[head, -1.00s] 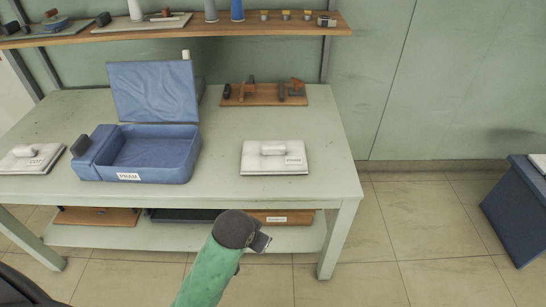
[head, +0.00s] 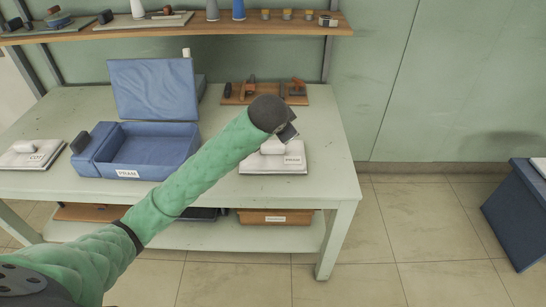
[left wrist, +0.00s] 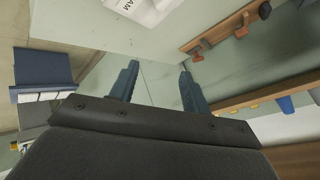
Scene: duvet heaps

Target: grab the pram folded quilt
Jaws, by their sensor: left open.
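The folded pram quilt (head: 275,162) is a flat white bundle with a raised roll on top and a label. It lies on the right part of the pale green table. My left gripper (head: 288,130) is above its back right part, and my arm hides some of the quilt. In the left wrist view the quilt's labelled corner (left wrist: 148,10) shows at the top edge, apart from the fingers. The left gripper's two fingers (left wrist: 158,78) are apart with nothing between them. My right gripper is not in view.
A blue case (head: 150,150) labelled PRAM stands with its lid raised. Another white folded quilt (head: 32,154) lies at the far left. A wooden tool rack (head: 240,96) is behind the pram quilt. A shelf (head: 180,27) with bottles runs above. A dark blue bin (head: 520,215) stands right.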

